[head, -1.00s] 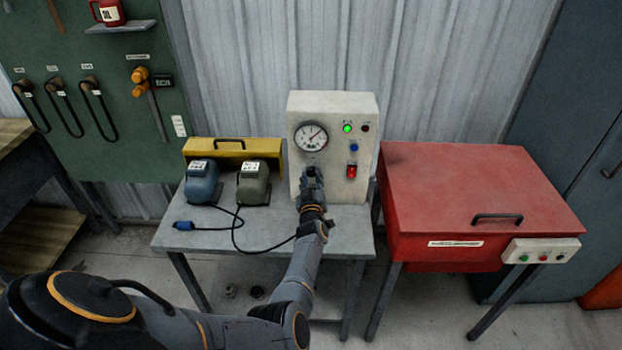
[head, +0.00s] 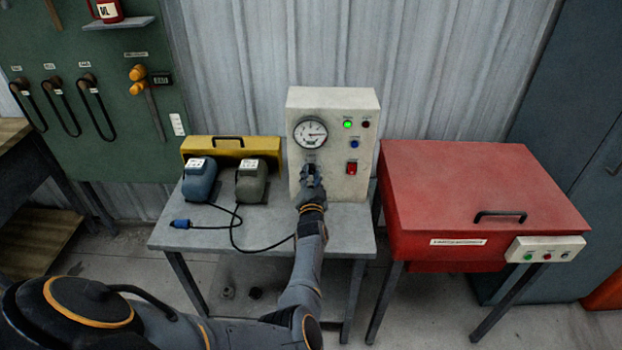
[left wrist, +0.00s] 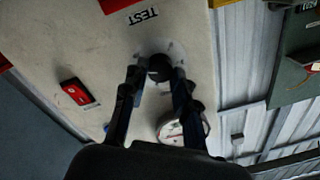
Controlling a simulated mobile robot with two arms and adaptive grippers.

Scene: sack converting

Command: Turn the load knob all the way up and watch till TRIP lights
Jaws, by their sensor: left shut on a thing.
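The cream test box (head: 333,105) stands on the grey table. Its round gauge (head: 310,132) has the needle pointing to the right. A green lamp (head: 347,124) is lit, and a small dark lamp (head: 366,124) beside it looks unlit; its label is too small to read. My left gripper (head: 311,172) is at the box face under the gauge, shut on the black load knob, which it mostly hides in the head view. In the left wrist view the black knob (left wrist: 160,67) sits between the fingertips. My right gripper is out of view.
A red rocker switch (head: 352,168) and a blue button (head: 354,144) are right of the knob. Two motor-like units (head: 251,182), a cable with a blue plug (head: 182,224) and a yellow case (head: 215,148) are left. A red cabinet (head: 470,190) stands right.

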